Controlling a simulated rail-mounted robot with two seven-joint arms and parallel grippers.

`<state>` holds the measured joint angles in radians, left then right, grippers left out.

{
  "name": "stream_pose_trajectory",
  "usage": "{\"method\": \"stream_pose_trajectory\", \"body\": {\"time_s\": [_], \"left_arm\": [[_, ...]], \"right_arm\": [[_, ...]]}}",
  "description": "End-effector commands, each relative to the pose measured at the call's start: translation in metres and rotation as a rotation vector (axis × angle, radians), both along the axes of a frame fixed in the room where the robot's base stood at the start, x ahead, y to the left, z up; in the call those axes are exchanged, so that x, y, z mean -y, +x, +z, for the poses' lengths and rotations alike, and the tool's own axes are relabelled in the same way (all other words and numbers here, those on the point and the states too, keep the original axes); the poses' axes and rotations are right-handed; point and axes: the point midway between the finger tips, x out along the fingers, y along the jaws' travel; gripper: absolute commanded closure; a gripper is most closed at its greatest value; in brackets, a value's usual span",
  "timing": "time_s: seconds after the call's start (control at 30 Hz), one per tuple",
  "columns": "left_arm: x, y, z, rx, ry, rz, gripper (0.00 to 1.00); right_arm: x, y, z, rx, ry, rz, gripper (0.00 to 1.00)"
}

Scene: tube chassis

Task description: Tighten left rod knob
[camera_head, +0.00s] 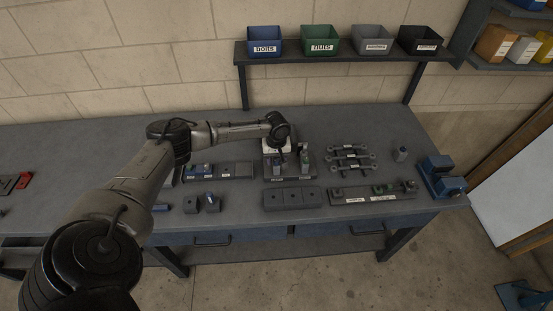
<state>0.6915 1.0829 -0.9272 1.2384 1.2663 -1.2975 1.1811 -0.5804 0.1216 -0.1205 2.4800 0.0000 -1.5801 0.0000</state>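My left arm comes in from the left, and its dark wrist (278,126) is above the middle of the workbench. My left gripper (281,157) points down at a small dark fixture (277,178). The fingers are small and dark against it, so I cannot tell whether they are open, shut or touching a knob. A small upright part with a blue-grey top (304,155) stands at the right of the fixture. The left rod knob cannot be made out; it may be hidden by the wrist and gripper. My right gripper is not in view.
Several rods (351,157) lie on a rack to the right. A grey block (291,197) and a long plate (373,194) lie in front. A blue vise (441,176) is at the right end. Labelled bins, including a green one (320,43), stand on the shelf behind.

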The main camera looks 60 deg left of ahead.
Motion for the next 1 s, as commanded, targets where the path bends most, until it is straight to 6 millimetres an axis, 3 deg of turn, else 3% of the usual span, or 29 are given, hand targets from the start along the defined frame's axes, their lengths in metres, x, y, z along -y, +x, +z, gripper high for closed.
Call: {"method": "stream_pose_trajectory", "body": {"time_s": [0.47,0.57,0.87,1.0], "left_arm": [[0.0,0.0,0.0,0.0,0.0,0.0,0.99],[0.0,0.0,0.002,0.0,0.0,-0.005,0.99],[0.001,0.0,0.007,0.0,-0.003,-0.179,0.99],[0.001,0.0,0.003,0.0,-0.002,-0.31,0.99]], "right_arm": [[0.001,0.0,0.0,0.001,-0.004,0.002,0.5],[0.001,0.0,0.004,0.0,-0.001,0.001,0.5],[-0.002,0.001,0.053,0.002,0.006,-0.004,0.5],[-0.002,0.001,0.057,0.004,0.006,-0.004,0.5]]}}
